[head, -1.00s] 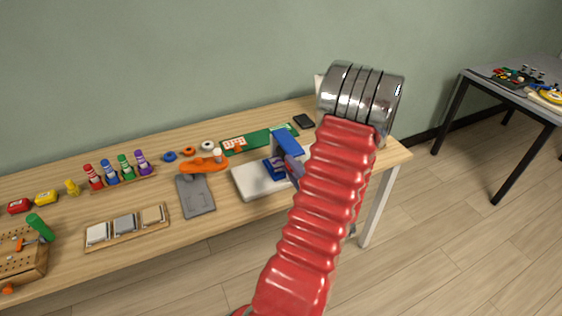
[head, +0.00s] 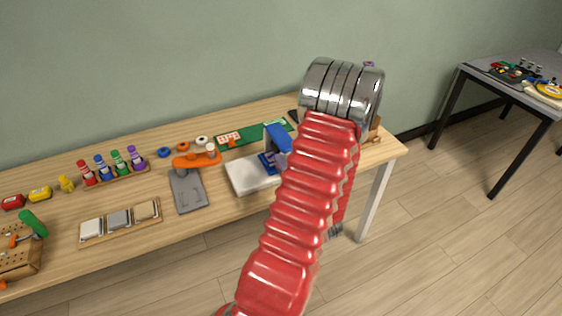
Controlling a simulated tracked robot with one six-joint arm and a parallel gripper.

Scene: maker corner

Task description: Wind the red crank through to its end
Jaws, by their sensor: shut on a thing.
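The red crank does not show in the head view; my arm covers part of the tabletop, and I cannot tell whether the crank is behind it. My red ribbed arm and its metal joint fill the middle of the picture. My gripper does not show, so its jaws and anything in them are hidden. Beside the arm is a device with a white base (head: 250,177) and a blue upright part (head: 277,138), partly covered by the arm.
The wooden table (head: 230,203) carries a grey plate with an orange part (head: 196,160), a green board (head: 245,137), several coloured bottles (head: 118,160) and a tray of blocks (head: 120,220). A brown object (head: 375,130) shows right of my arm. A second table (head: 520,95) stands at right.

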